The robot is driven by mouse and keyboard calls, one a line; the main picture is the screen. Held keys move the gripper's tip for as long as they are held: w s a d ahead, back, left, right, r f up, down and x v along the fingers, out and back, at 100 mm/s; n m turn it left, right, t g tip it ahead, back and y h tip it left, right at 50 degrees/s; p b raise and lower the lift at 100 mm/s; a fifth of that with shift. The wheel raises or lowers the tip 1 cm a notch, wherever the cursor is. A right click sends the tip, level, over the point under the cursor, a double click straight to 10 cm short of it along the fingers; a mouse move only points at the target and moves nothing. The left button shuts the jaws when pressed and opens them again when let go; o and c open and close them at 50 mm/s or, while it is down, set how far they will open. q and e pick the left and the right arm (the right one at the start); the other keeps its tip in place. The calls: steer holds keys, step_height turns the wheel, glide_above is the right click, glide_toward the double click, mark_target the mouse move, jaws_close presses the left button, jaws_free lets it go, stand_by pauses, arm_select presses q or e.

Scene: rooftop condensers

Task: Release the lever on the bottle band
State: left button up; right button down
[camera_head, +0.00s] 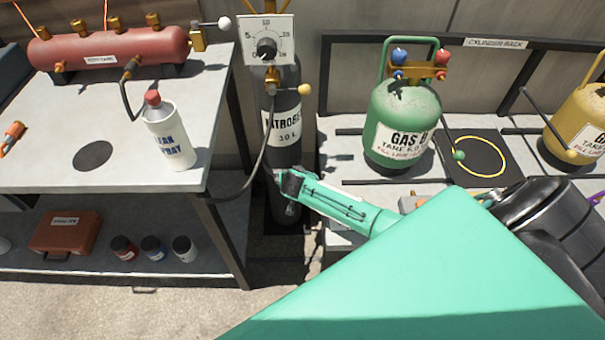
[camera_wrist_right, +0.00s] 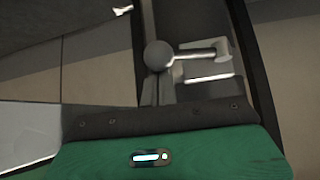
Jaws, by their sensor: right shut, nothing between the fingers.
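The black nitrogen bottle (camera_head: 287,155) stands upright between the bench and the cylinder rack. My right gripper (camera_head: 281,181) is at the lower part of the bottle, in front of its side; the head view does not show the band or its lever clearly there. In the right wrist view a grey ball knob (camera_wrist_right: 158,55) on a bright metal rod (camera_wrist_right: 197,53) shows, which looks like the lever, with the rod running right to a bracket. My right gripper (camera_wrist_right: 157,92) is shut and empty, its tips close to the knob; I cannot tell whether they touch. My left gripper is not in view.
A hose (camera_head: 255,165) hangs beside the bottle from its valve. The bench (camera_head: 60,175) with a spray bottle (camera_head: 168,130) stands left. The rack (camera_head: 345,155) with a green gas cylinder (camera_head: 402,125) and a yellow one (camera_head: 580,120) is right. My teal arm covers the lower right.

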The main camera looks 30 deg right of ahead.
steer(key=shift+s+a+m+g+h, duration=0.3)
steer(key=shift+a+m+g, duration=0.15)
steer(key=shift+m, duration=0.35)
steer(key=shift+s+a+f+m+g+h, duration=0.1)
steer(key=shift+s+a+m+g+h, duration=0.35)
steer(key=shift+m, duration=0.35)
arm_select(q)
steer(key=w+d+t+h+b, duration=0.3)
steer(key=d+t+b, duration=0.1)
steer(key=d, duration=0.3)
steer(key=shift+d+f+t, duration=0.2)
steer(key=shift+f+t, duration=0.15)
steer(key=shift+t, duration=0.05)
arm_select(e)
steer(key=shift+s+a+m+g+h, duration=0.2)
steer(key=shift+a+m+g+h, duration=0.15)
steer(key=shift+a+m+g, duration=0.7)
steer(key=shift+s+a+m+g+h, duration=0.15)
steer(key=shift+a+m+g+h, duration=0.4)
steer(key=shift+m, duration=0.85)
steer(key=shift+s+a+m+g+h, duration=0.2)
steer(key=shift+a+m+g, duration=0.6)
steer(key=shift+a+m, duration=0.4)
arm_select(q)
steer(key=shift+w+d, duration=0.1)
arm_select(e)
steer(key=shift+a, duration=0.1)
